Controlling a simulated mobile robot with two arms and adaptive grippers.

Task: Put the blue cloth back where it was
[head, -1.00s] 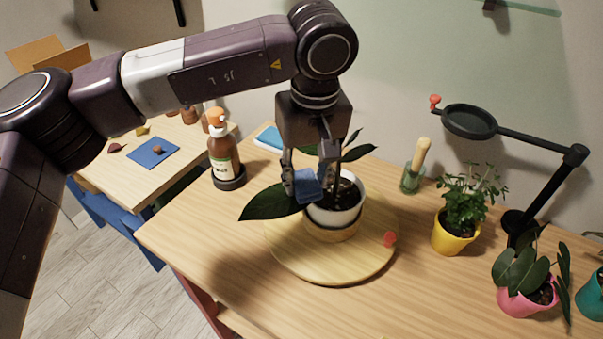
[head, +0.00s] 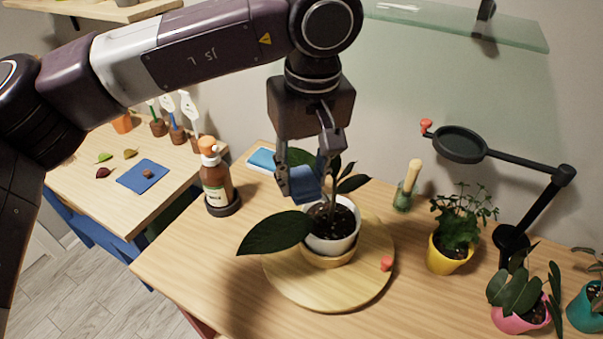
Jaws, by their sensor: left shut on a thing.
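My left gripper (head: 308,182) points down above the white pot and is shut on the blue cloth (head: 307,186). The plant has large dark leaves (head: 273,232). Its pot stands on a round wooden turntable (head: 300,289). A light blue flat item with a white edge (head: 262,158) lies at the table's back, left of the gripper. My right gripper is not in view.
A brown spray bottle (head: 216,182) stands in a dark holder on the left. A red knob (head: 386,263) sits on the turntable's right. A yellow pot (head: 444,259), a pink pot (head: 520,319) and a black magnifier stand (head: 512,243) occupy the right. The front left of the table is clear.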

